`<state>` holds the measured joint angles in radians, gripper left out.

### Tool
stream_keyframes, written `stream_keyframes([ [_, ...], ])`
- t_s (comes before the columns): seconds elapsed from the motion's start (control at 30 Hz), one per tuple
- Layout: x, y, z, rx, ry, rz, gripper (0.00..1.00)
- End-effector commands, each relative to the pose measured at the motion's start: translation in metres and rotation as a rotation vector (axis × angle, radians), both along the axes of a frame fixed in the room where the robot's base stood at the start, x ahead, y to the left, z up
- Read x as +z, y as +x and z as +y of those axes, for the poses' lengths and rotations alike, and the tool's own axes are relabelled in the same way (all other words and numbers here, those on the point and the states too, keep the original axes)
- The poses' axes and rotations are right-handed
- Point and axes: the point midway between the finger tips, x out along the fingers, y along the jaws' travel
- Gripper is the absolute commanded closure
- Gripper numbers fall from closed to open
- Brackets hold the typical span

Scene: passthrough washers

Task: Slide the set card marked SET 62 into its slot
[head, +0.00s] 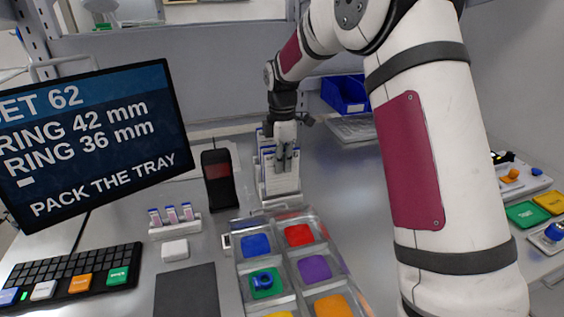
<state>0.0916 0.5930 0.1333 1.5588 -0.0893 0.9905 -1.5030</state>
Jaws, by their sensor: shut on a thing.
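My gripper (287,167) is shut at a rack of cards, its fingers pointing down. The thing between the fingers looks like a white card, but the fingers cover it and I cannot read SET 62 on it. The card rack (279,196) is pale and holds several white cards with blue tops. I cannot tell whether the held card is still in the rack or just above it. A tray (236,270) with coloured compartments stands in front of the rack. A small white piece (226,241) sits at its left edge; I cannot tell if it is the slot.
A screen (90,140) at left shows SET 62. A black handheld device (219,179), a small vial rack (174,224), a white block (175,250), a dark mat (186,291) and a keyboard (75,279) stand left of the tray. A blue bin (345,94) is behind.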

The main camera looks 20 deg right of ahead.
Motion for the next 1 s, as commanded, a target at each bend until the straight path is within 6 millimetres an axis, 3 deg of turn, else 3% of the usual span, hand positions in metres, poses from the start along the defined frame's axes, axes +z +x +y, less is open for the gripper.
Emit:
stream_keyframes([
  [1.0,-0.019,0.000,0.000,0.000,0.000,0.000,1.00],
])
